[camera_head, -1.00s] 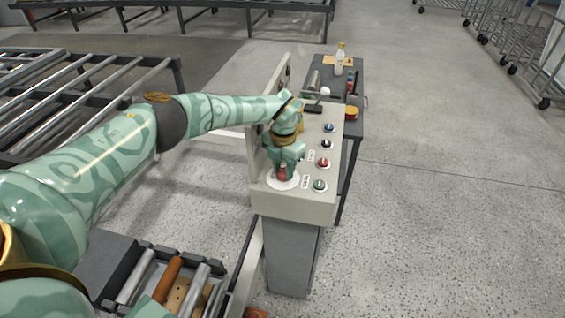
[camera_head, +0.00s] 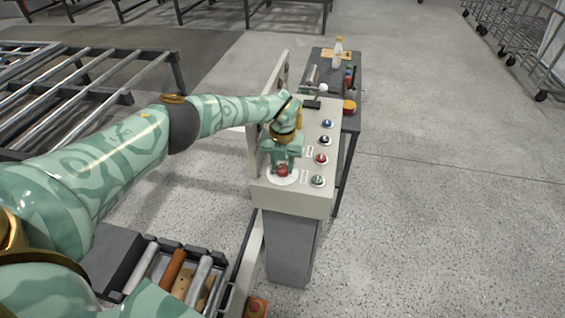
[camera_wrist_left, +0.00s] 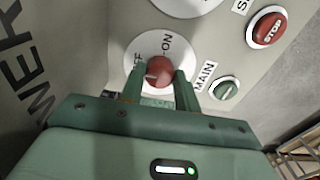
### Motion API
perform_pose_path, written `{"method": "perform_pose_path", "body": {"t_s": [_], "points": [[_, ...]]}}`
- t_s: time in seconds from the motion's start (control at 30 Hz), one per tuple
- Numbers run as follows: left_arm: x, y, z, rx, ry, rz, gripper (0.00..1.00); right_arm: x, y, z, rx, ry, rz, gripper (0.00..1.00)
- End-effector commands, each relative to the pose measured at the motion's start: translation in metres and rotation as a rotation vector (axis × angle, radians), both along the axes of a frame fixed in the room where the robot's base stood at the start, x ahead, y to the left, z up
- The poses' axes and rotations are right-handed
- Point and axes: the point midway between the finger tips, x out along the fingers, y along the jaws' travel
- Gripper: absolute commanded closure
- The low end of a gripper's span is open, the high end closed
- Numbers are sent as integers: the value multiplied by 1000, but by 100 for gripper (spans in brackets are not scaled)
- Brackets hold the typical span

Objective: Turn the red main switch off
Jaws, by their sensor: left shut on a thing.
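The red main switch (camera_head: 283,172) is a round knob on a white disc at the near left corner of the control console's sloped top. In the left wrist view the knob (camera_wrist_left: 158,72) sits between my two green fingers, with "ON" printed above it and a partly covered "OFF" to its left. A small pale mark shows on the knob's left side. My left gripper (camera_head: 282,166) is shut on the knob from above; its fingertips (camera_wrist_left: 160,88) lie on either side of it. My right gripper is not in view.
The console (camera_head: 301,204) also carries a green button (camera_head: 317,181), a red stop button (camera_head: 321,159), and black and blue controls. An upright panel rises along its left side. A dark table (camera_head: 352,122) with a bottle stands behind. Roller conveyors are at left; open floor lies right.

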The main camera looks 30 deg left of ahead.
Motion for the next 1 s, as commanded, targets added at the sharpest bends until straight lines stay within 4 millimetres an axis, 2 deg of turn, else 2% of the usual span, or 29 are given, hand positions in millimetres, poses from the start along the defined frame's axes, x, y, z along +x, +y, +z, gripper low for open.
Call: {"method": "perform_pose_path", "body": {"t_s": [0.3,0.33,0.4,0.67,0.77,0.87,1.0], "points": [[3,1,3,0,-8,2,91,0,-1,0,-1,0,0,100],[2,1,3,0,-7,2,60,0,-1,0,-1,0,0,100],[2,1,2,1,-6,1,46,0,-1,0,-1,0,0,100],[1,0,2,0,-3,0,46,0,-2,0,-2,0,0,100],[1,1,9,0,-4,-1,46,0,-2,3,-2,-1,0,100],[2,1,26,0,-5,-1,46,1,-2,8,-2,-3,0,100],[2,1,63,0,-8,0,46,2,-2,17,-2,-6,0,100]]}}
